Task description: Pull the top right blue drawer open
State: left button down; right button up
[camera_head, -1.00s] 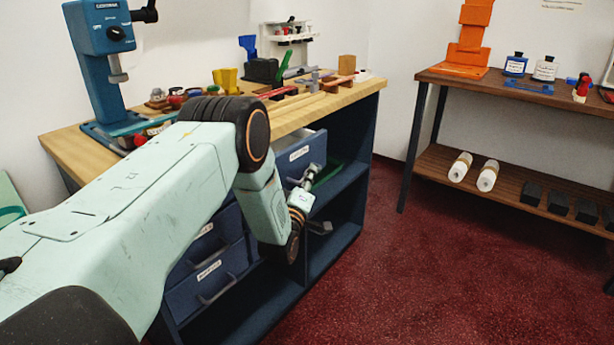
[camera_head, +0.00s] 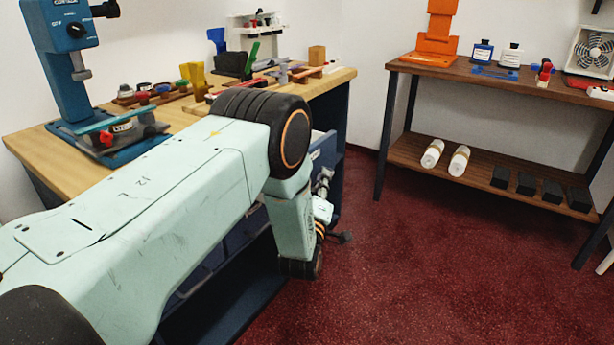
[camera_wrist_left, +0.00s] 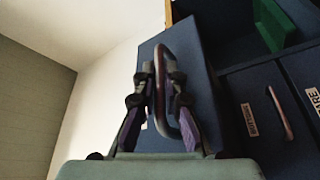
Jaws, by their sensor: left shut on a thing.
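The top right blue drawer (camera_head: 324,152) is mostly hidden behind my left arm in the head view; a strip of its front with a white label shows. In the left wrist view the drawer front (camera_wrist_left: 198,75) stands out from the cabinet face, so it is at least partly open; how far I cannot tell. Its dark bar handle (camera_wrist_left: 161,65) lies between the fingers of my left gripper (camera_wrist_left: 161,95), which is shut on it. In the head view this gripper (camera_head: 325,185) is small and partly hidden by the wrist. My right gripper is not in view.
The wooden counter (camera_head: 40,150) carries a blue press (camera_head: 62,60), jars and tools. Other labelled drawers (camera_wrist_left: 255,105) and a green thing (camera_wrist_left: 270,25) in an open compartment show in the wrist view. A second table (camera_head: 400,70) stands right; red floor between is clear.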

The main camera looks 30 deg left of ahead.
pick_arm(q)
jog(key=shift+s+d, duration=0.1)
jog(key=shift+d, duration=1.25)
jog(key=c, duration=1.7)
grip_release()
jog(key=v, duration=1.2)
jog(key=shift+r, duration=0.1)
